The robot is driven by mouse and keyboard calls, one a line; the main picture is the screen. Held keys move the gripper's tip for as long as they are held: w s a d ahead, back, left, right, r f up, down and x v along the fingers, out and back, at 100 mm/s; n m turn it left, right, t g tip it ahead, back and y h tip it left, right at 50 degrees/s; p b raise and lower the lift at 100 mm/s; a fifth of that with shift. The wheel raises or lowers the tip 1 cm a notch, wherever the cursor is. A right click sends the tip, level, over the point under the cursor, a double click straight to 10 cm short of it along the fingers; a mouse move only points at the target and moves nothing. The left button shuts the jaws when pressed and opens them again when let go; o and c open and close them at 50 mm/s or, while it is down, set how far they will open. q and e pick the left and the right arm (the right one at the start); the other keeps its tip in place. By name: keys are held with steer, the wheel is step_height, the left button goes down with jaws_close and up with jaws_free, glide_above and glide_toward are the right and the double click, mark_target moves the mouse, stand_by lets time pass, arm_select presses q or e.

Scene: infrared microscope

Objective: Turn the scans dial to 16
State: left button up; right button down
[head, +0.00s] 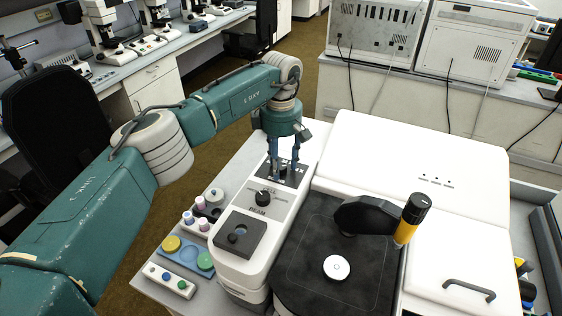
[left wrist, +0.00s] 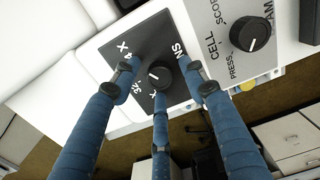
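The scans dial (left wrist: 160,76) is a small black knob with a white pointer line on a dark panel (left wrist: 150,42) in the left wrist view. Only the letters "NS" of its label show clearly; the scale marks around it are partly hidden by the fingers. My left gripper (left wrist: 157,82) has its three blue fingers spread around the knob, with gaps visible at its left and right. In the head view my left gripper (head: 284,170) points down over the dark panel at the far end of the white instrument (head: 262,230), hiding the dial. My right gripper is not in view.
A larger black knob (head: 263,198), marked CELL in the left wrist view (left wrist: 250,32), sits beside the panel. A black sample plate (head: 239,234) is nearer. A black arm with a yellow grip (head: 406,232) stands right. Small containers (head: 188,252) lie left.

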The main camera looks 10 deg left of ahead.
arm_select(q)
jaws_close()
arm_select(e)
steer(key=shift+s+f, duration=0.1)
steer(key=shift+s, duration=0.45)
